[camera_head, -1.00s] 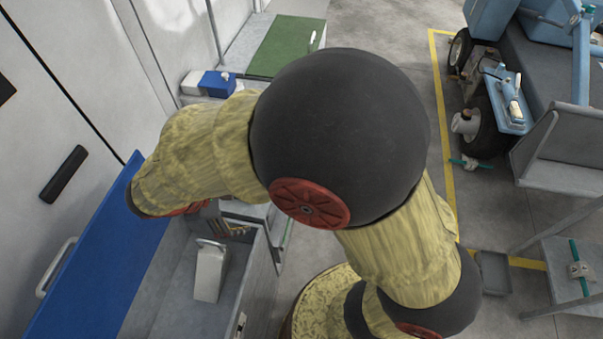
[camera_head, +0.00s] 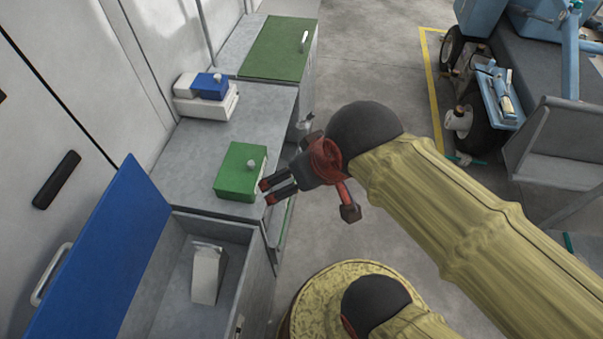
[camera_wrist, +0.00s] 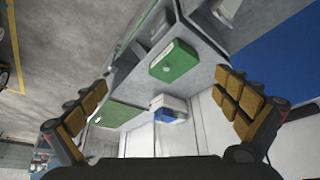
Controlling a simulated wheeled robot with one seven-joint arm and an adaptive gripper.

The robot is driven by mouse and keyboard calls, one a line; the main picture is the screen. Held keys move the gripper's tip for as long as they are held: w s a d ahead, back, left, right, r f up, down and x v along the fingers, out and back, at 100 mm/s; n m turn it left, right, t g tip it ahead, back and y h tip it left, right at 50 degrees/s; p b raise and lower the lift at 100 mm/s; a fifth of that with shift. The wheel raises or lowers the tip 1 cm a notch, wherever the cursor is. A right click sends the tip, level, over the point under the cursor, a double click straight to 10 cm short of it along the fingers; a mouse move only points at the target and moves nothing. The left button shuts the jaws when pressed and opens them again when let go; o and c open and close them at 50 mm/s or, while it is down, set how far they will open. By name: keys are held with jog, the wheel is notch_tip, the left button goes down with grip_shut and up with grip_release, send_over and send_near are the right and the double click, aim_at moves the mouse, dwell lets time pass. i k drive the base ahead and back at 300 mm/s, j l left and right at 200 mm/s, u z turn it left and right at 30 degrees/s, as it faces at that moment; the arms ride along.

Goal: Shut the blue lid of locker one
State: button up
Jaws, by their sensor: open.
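The blue lid (camera_head: 104,255) stands raised and tilted back toward the wall, at the left of the head view. It has a pale handle (camera_head: 52,275) at its left edge. Below and right of it is the open grey locker (camera_head: 245,234), with a pale grey object (camera_head: 208,272) inside. The blue lid also shows at the upper right of the wrist view (camera_wrist: 285,55). My gripper (camera_head: 266,192) is open and empty beside the green box, right of the lid and clear of it. Its two fingers spread wide in the wrist view (camera_wrist: 160,120).
A green box (camera_head: 240,172) with a knob sits on the grey counter (camera_head: 190,150). A white and blue box (camera_head: 207,95) stands farther back. A green lid (camera_head: 277,48) is shut beyond. A blue wheeled machine (camera_head: 500,95) stands right, with bare floor between.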

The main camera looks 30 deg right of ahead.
aim_at(90, 295)
jog(key=u, duration=1.65)
